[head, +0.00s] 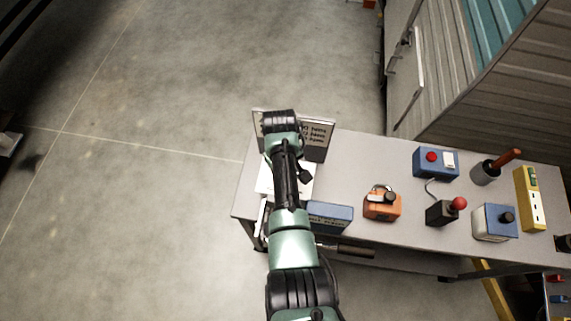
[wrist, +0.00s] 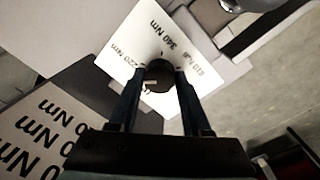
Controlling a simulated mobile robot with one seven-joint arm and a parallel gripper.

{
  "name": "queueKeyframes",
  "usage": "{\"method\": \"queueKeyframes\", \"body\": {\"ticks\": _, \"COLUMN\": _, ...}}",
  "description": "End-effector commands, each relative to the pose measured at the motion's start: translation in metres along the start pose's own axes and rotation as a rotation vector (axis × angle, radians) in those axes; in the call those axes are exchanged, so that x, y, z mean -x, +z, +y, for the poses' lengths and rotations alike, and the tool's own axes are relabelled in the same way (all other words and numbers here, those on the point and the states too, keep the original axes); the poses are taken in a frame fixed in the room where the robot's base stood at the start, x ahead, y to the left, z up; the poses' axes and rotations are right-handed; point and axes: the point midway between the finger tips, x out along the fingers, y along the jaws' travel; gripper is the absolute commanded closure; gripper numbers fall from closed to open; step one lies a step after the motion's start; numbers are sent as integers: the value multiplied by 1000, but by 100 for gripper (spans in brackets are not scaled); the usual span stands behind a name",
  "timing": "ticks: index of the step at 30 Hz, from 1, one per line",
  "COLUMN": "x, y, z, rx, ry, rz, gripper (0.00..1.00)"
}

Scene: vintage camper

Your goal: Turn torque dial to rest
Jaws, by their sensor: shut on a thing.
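The torque dial has a dark round knob (wrist: 158,80) on a white plate (wrist: 178,38). The plate carries printed Nm labels, including 220 Nm and 340 Nm, which appear tilted in the wrist view. My gripper (wrist: 161,74) is shut on the knob, one finger on each side. A small light mark shows on the knob near the fingers. In the head view my arm covers the knob and most of the white plate (head: 265,182) at the left end of the bench. I cannot tell exactly which label the knob points to.
A grey sign (head: 318,136) with Nm values stands behind the dial. A blue box (head: 330,215) and an orange device (head: 382,206) sit to the right on the grey bench (head: 365,160), with several other controls beyond. Open concrete floor lies left of the bench.

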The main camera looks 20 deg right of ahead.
Motion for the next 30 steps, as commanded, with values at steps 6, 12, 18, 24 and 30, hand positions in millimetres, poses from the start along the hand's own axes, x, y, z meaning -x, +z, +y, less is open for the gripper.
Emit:
{"method": "queueKeyframes", "body": {"ticks": 6, "x": 2, "y": 0, "z": 1, "rx": 206, "ry": 2, "rz": 13, "gripper": 100}}
{"method": "queueKeyframes", "body": {"ticks": 12, "x": 2, "y": 0, "z": 1, "rx": 384, "ry": 2, "rz": 21, "gripper": 100}}
{"method": "queueKeyframes", "body": {"ticks": 18, "x": 2, "y": 0, "z": 1, "rx": 531, "ry": 2, "rz": 30, "gripper": 100}}
{"method": "queueKeyframes", "body": {"ticks": 24, "x": 1, "y": 0, "z": 2, "rx": 631, "ry": 3, "rz": 35, "gripper": 100}}
{"method": "queueKeyframes", "body": {"ticks": 30, "x": 1, "y": -1, "z": 2, "rx": 685, "ry": 3, "rz": 39, "gripper": 100}}
